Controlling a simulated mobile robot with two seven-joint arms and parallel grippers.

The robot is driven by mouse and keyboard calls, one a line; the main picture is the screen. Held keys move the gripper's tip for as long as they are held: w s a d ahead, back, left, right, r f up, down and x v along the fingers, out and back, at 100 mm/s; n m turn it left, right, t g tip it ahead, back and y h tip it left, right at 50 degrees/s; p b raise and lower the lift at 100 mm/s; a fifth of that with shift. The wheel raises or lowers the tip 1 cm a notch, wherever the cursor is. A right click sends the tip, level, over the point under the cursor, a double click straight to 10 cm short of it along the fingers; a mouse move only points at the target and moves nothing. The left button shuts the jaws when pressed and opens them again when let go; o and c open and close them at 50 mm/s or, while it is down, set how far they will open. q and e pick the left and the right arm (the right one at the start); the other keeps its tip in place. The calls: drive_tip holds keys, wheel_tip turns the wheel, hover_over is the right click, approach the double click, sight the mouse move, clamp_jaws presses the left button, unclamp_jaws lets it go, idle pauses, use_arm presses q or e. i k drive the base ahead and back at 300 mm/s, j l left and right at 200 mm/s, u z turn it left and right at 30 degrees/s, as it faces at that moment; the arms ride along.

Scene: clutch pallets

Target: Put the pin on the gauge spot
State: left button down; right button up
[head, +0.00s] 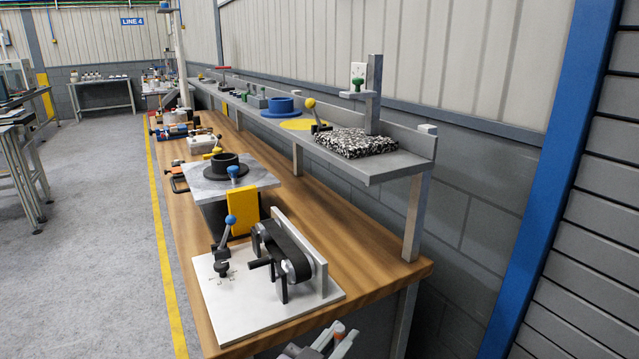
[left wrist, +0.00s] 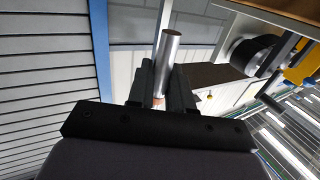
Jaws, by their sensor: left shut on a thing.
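My left gripper (head: 330,341) shows at the bottom edge of the head view, low beside the near end of the wooden bench. In the left wrist view the left gripper (left wrist: 162,85) is shut on a silver cylindrical pin (left wrist: 170,52), which sticks out beyond the fingertips. A gauge stand with a speckled black-and-white block (head: 356,144) and a grey post (head: 374,95) stands on the raised shelf. A flat yellow disc (head: 304,125) lies behind the block. I cannot tell which marks the gauge spot. My right gripper is not in view.
The bench (head: 370,267) carries a white plate (head: 225,305) with a lever and black belt device (head: 287,250). Behind it is a grey plate stand with a black ring (head: 226,165). The grey shelf (head: 400,158) ends in a post (head: 416,215). A blue ring (head: 282,106) sits farther along.

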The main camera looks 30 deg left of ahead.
sight(351, 138)
drive_tip(key=i+l+u, duration=0.3)
drive_tip(key=l+u, duration=0.15)
drive_tip(key=u, duration=0.2)
drive_tip(key=i+l+u, duration=0.15)
drive_tip(key=l, duration=0.15)
drive_tip(key=i+l+u, duration=0.15)
drive_tip(key=l, duration=0.15)
